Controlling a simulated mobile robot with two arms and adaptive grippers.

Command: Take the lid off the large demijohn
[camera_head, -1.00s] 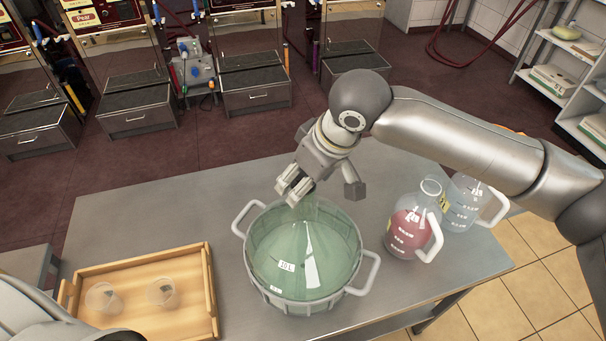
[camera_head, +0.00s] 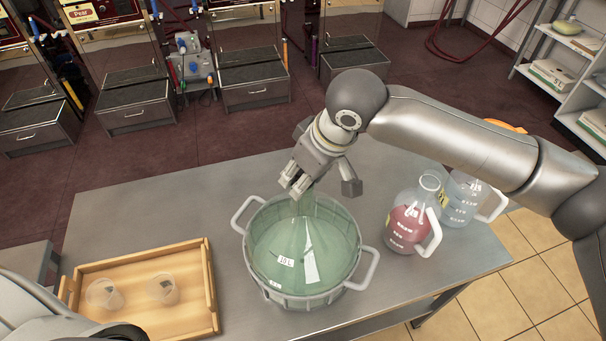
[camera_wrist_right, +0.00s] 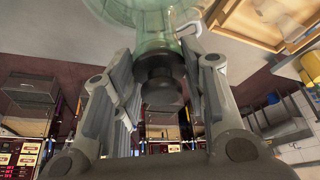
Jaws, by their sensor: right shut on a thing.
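The large demijohn (camera_head: 300,250) is green glass with a white label, standing in a grey two-handled basket (camera_head: 290,299) on the table. My right gripper (camera_head: 300,188) is over its neck. In the right wrist view the demijohn's neck (camera_wrist_right: 150,25) is at the top. The dark lid (camera_wrist_right: 162,88) lies between the fingers of my right gripper (camera_wrist_right: 165,100), which is shut on it. The lid is in line with the neck; I cannot tell whether it is seated or clear of it. In the head view the gripper hides the lid. My left gripper is not in view.
A wooden tray (camera_head: 213,300) with two clear cups stands left. A jug with red contents (camera_head: 405,229) and a clear jug (camera_head: 459,198) stand right of the basket. The metal table (camera_head: 180,205) is clear behind the tray.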

